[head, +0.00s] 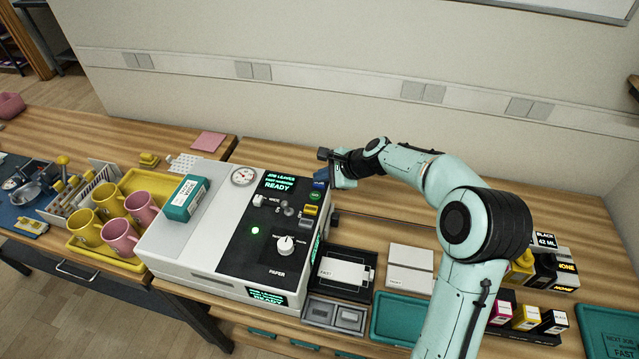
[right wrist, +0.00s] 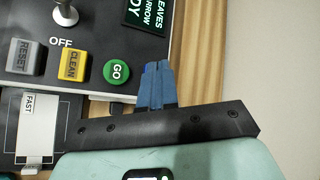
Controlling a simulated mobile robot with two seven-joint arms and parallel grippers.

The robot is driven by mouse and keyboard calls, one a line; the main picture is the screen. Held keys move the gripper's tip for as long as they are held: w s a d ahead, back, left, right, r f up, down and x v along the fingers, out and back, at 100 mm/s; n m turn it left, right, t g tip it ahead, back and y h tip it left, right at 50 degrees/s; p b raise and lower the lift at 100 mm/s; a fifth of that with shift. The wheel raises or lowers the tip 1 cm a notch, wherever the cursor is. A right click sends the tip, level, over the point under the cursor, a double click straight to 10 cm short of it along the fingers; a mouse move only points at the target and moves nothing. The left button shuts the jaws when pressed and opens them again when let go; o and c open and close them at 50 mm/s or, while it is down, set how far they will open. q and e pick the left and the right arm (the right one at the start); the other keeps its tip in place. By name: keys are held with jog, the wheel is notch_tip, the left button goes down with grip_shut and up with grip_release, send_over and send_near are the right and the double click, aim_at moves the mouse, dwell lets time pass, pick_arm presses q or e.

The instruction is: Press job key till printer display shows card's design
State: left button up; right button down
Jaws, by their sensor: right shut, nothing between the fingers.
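The printer (head: 185,250) is a pale box with a black control panel. Its display (head: 281,184) reads "JOB LEAVES", a small line that looks like "FAST NARROW", and "READY"; part of it shows in the right wrist view (right wrist: 148,14). My right gripper (head: 322,180) is shut and empty at the panel's far right corner. Its blue fingertips (right wrist: 157,72) are beside the green GO key (right wrist: 116,72). The job key is not clearly seen; the fingers may cover it. A teal card (head: 605,345) at the lower right starts "NEXT JOB"; its design line is too small to read. My left gripper is out of view.
Yellow CLEAN (right wrist: 72,64) and grey RESET (right wrist: 24,56) keys sit close to GO. A tray of yellow and pink mugs (head: 105,220) stands left of the printer. A black tray (head: 325,290) holds a FAST slip. Ink boxes (head: 545,268) stand right. Bare wood lies behind the printer.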

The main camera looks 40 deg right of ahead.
aim_at(322, 185)
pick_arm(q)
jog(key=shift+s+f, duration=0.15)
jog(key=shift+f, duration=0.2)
pick_arm(e)
jog(key=shift+f, duration=0.45)
dwell(0.5)
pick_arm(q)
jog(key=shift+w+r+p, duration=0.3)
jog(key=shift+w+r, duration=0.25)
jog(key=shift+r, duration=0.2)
pick_arm(e)
jog(key=shift+w+r, duration=0.1)
jog(key=shift+r, duration=0.8)
jog(key=shift+r, duration=0.1)
jog(key=shift+r, duration=0.25)
jog(key=shift+r+p, duration=1.5)
jog(key=shift+r, duration=0.7)
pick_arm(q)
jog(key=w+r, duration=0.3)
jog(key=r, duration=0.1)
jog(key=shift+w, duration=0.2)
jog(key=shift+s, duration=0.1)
